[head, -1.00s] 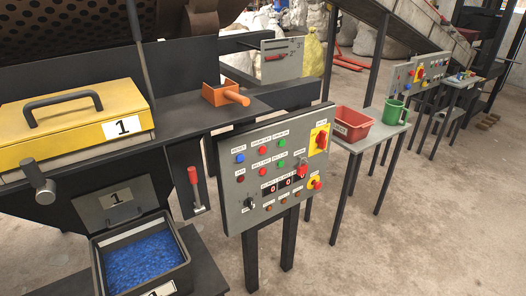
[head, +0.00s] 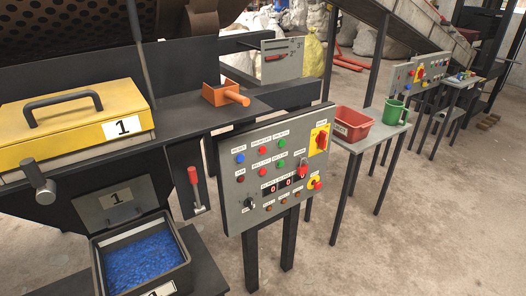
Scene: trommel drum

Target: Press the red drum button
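A grey control panel (head: 230,180) stands in the middle of the head view, facing me at an angle. It has two bright red round buttons, an upper one (head: 262,150) and a lower one (head: 263,171), each with a small white label above it. The labels are too small to read, so I cannot tell which is the drum button. Green buttons sit to their right, an upper one (head: 281,143) and a lower one (head: 282,164). A blue button (head: 240,158) and a dark red one (head: 241,179) sit to their left. Neither gripper is in view.
The panel also has a red-on-yellow rotary switch (head: 321,139) and a mushroom button (head: 317,184). A red-handled lever (head: 194,176) is left of it. A blue-filled bin (head: 184,274) stands lower left. A table with a red tub (head: 353,128) and green mug (head: 394,112) stands right.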

